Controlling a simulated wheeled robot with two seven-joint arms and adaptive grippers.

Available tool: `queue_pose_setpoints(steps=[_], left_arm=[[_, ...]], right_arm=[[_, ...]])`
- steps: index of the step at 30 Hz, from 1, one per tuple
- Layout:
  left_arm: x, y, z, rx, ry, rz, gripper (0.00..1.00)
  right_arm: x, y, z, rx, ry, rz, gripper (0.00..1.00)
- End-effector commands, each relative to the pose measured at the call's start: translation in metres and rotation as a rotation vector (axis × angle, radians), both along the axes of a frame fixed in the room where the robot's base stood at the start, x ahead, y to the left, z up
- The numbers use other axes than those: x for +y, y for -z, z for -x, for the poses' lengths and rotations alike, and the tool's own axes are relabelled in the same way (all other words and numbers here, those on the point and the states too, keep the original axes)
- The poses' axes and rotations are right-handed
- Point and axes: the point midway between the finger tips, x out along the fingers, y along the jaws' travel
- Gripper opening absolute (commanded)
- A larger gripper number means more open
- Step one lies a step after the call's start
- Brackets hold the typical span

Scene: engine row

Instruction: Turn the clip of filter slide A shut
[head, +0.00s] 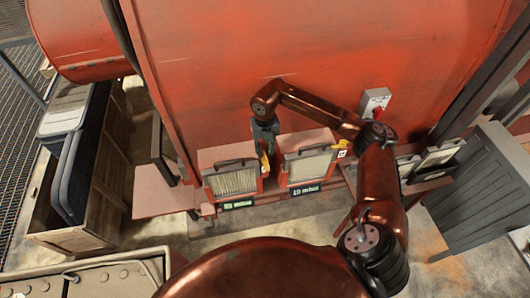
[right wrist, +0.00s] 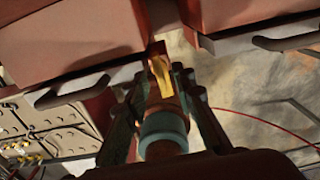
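Two filter slides stand side by side in red housings in the head view: the left one (head: 233,182) and the right one (head: 308,167). Their small labels are too small to read surely, so I cannot confirm which is A. A yellow clip (head: 265,163) sits at the right edge of the left slide's housing. My right gripper (head: 265,141) points down just above this clip. In the right wrist view, the yellow clip (right wrist: 160,75) lies between the fingertips of my right gripper (right wrist: 164,84), with a gap that looks open. Contact is unclear. My left gripper is out of view.
A large red casing (head: 320,65) rises behind the slides. A grey box with a red handle (head: 375,100) is mounted on it. A grey cabinet (head: 490,185) stands at right, and a wooden crate (head: 85,238) with dark panels at left. Floor shows in front of the slides.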

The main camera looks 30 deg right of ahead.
Motion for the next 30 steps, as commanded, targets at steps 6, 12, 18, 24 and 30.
queue_pose_setpoints(steps=[6,12,18,24,30], left_arm=[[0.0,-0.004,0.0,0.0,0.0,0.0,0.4],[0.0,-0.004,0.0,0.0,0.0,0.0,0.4],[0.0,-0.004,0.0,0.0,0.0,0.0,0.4],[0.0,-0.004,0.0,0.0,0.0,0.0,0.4],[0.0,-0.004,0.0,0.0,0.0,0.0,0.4]], right_arm=[[0.0,0.019,0.0,0.0,0.0,-0.001,0.24],[0.0,0.021,0.0,0.0,-0.001,-0.001,0.24],[0.0,0.021,0.0,0.0,-0.001,-0.001,0.16],[0.0,0.021,0.0,0.0,-0.001,-0.001,0.03],[0.0,0.021,0.0,0.0,-0.001,-0.001,0.0]])
